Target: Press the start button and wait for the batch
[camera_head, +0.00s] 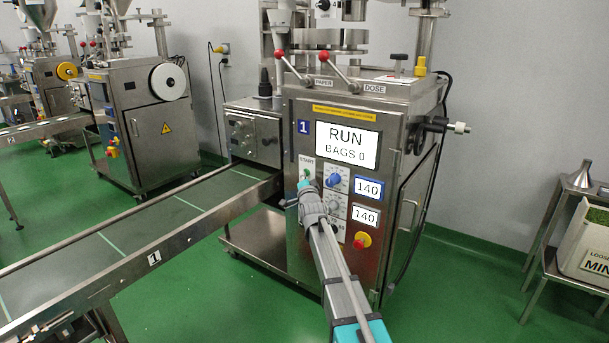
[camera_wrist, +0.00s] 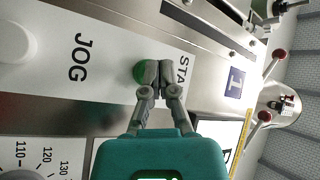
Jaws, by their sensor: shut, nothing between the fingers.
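The teabag packer marked 1 (camera_head: 303,127) stands in the middle of the head view. Its display (camera_head: 346,146) reads RUN, BAGS 0. The green start button (camera_wrist: 139,73) shows in the wrist view, partly hidden behind my gripper's fingers. It also shows small under the START label in the head view (camera_head: 306,173). My gripper (camera_wrist: 159,66) is shut and empty, its fingertips at the button. I cannot tell whether they touch it. In the head view my gripper (camera_head: 304,185) is in front of the control panel.
A blue dial (camera_head: 333,180), two readouts of 140 and a red stop button (camera_head: 362,240) are on the panel. The conveyor (camera_head: 140,222) runs left, with no bags visible on it. A white crate (camera_head: 585,240) stands at right. Green floor is clear between them.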

